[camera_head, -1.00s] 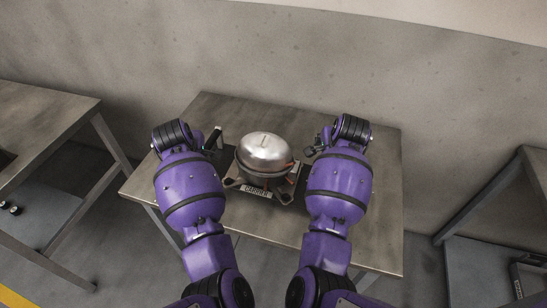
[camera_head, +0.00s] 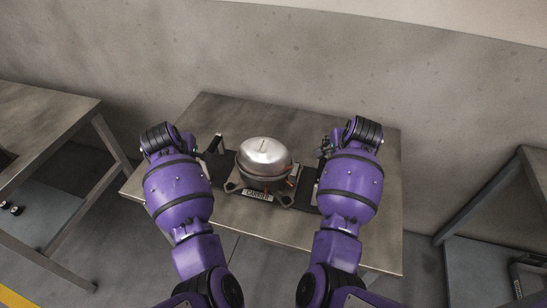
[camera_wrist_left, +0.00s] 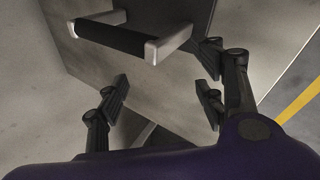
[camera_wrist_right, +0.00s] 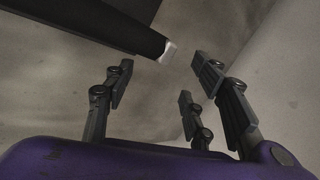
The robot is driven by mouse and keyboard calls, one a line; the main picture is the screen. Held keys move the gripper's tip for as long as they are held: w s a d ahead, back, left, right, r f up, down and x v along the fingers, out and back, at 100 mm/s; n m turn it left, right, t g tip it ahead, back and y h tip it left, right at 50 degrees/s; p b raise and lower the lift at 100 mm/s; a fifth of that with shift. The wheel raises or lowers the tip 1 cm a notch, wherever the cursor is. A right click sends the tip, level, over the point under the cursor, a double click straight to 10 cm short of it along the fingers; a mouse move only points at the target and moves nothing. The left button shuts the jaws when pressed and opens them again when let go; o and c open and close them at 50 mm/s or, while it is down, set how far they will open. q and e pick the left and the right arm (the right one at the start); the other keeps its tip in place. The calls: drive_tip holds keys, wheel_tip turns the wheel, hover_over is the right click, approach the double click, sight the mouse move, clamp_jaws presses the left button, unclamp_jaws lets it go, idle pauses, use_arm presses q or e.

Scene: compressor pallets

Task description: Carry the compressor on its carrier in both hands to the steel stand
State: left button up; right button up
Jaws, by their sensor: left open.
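The rounded silver compressor (camera_head: 264,155) sits upright on its dark carrier (camera_head: 229,186), which rests on a steel-topped table (camera_head: 240,108). A CARRIER label (camera_head: 257,195) faces me. My left gripper (camera_head: 203,147) is at the left end, just outside the carrier's left handle (camera_head: 217,144). In the left wrist view its fingers (camera_wrist_left: 165,93) are spread and empty, with the black-gripped handle (camera_wrist_left: 118,38) beyond them. My right gripper (camera_wrist_right: 160,85) is open and empty, with the right handle (camera_wrist_right: 132,36) beyond its fingers. My right forearm hides much of the carrier's right end.
Another metal table (camera_head: 50,115) stands at the left, with a gap between. A third frame with a lower shelf (camera_head: 500,205) stands at the right. A concrete wall (camera_head: 300,60) rises behind. The table's front strip is bare.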

use_arm(q)
drive_tip(key=shift+s, duration=0.1)
use_arm(e)
drive_tip(key=o, duration=0.4)
drive_tip(key=shift+s, duration=0.1)
drive_tip(key=shift+c, duration=0.2)
use_arm(q)
drive_tip(key=shift+a, duration=0.1)
use_arm(e)
drive_tip(key=shift+d+f, duration=0.1)
use_arm(q)
drive_tip(key=v, duration=1.2)
use_arm(e)
drive_tip(key=v, duration=1.2)
use_arm(q)
drive_tip(key=shift+f, duration=0.1)
